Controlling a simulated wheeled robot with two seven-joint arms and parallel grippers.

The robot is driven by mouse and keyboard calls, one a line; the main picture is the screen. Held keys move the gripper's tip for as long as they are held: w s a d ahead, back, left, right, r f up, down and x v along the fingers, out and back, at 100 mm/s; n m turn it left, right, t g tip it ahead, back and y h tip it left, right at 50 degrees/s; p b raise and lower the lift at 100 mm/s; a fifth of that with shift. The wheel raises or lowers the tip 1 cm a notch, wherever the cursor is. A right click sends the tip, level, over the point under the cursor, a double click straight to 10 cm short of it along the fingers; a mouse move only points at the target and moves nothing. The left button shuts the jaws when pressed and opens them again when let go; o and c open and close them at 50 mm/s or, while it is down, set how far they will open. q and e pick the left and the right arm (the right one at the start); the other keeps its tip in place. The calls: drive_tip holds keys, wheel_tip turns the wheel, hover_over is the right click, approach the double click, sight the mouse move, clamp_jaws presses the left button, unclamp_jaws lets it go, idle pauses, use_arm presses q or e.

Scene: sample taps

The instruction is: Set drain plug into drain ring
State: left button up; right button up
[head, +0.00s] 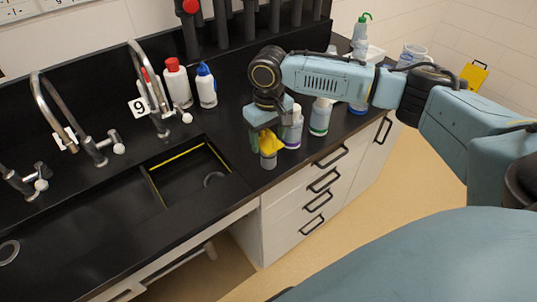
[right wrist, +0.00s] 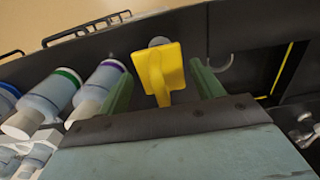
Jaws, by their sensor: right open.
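The drain plug (head: 269,145), with a yellow handle and a grey end, is at the counter's front edge, right of the sink. In the right wrist view the yellow plug (right wrist: 160,72) lies between the two green fingers. My right gripper (head: 263,141) is open around it, with gaps showing on both sides in the wrist view. A grey ring (head: 213,177), which looks like the drain ring, shows as an arc in the sink, partly hidden; a grey arc also shows in the wrist view (right wrist: 222,64). My left gripper is not in view.
The black sink (head: 180,203) with a yellow line inside lies left of the plug. Bottles stand close right of my gripper, including a purple-banded one (head: 293,136) and a green-banded one (head: 320,117). Curved taps (head: 150,88) rise behind the sink. Another ring (head: 9,251) is at far left.

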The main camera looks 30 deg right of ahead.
drive_tip(key=shift+f, duration=0.8)
drive_tip(key=shift+c, duration=0.5)
drive_tip(key=shift+r, duration=0.1)
clamp_jaws()
